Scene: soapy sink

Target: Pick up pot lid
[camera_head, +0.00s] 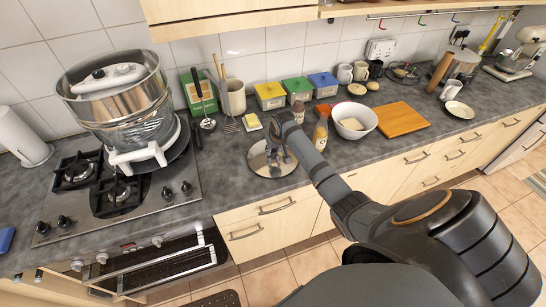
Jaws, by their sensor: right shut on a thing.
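The pot lid (259,161) is a round, shiny metal disc at the counter's front edge, right of the stove. My right gripper (277,153) comes in from the lower right, over the middle of the lid, and is shut on it. The fingers and wrist hide the lid's handle and part of its top. I cannot tell whether the lid is touching the counter or slightly above it. My left gripper is not in view.
A yellow sponge (252,121), sauce bottle (321,130), white bowl (368,115) and cutting board (400,119) are near the lid. Cabinets (275,15) hang above.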

